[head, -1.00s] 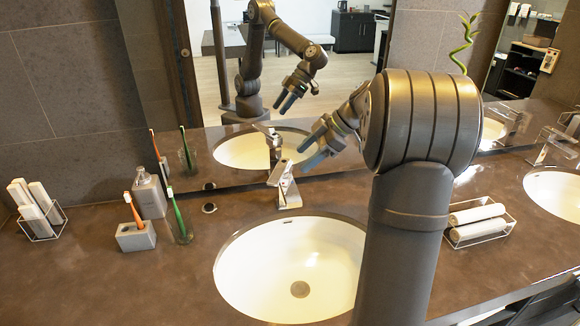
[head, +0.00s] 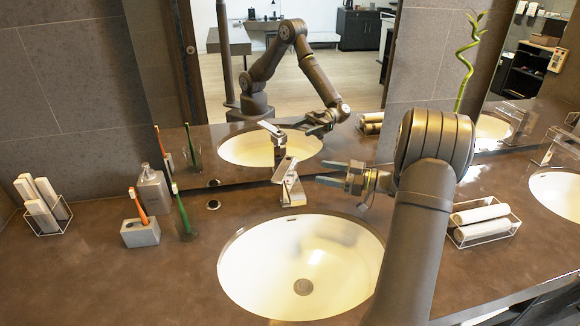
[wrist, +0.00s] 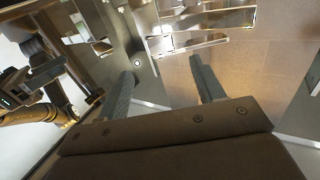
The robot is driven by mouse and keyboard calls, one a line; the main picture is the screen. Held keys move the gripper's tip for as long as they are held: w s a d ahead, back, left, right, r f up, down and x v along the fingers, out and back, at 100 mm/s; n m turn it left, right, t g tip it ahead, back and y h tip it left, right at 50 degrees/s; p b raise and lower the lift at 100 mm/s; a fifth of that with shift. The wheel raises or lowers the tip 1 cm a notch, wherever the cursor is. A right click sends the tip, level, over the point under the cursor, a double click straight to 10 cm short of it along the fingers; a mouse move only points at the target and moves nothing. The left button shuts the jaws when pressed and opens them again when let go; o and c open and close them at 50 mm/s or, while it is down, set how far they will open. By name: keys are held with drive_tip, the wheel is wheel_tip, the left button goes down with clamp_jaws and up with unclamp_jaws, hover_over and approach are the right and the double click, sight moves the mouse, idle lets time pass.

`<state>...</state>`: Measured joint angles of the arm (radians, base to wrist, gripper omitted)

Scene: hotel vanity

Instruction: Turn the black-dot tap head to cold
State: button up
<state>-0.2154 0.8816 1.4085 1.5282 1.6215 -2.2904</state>
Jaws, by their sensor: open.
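The chrome tap (head: 291,192) stands upright behind the near basin, its lever-like tap head (head: 284,170) tilted up. No black dot can be made out clearly on it. My gripper (head: 326,172) is open and empty, just right of the tap head at about its height, fingers pointing left towards it. They look apart from the tap. In the wrist view the two fingers of my gripper (wrist: 160,82) are spread, with chrome tap parts (wrist: 195,35) beyond the tips near the top edge.
The white basin (head: 250,265) lies in front of the tap. The mirror (head: 225,90) rises close behind. A toothbrush holder (head: 141,233), a soap bottle (head: 154,190) and a glass stand left. A rack of rolled towels (head: 482,230) is right. A second tap (head: 550,150) is far right.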

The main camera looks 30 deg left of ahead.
sight(296, 167)
drive_tip(key=x, duration=1.1)
drive_tip(key=shift+s+a, duration=0.15)
drive_tip(key=shift+a, duration=0.2)
drive_tip(key=shift+c, duration=0.4)
clamp_jaws()
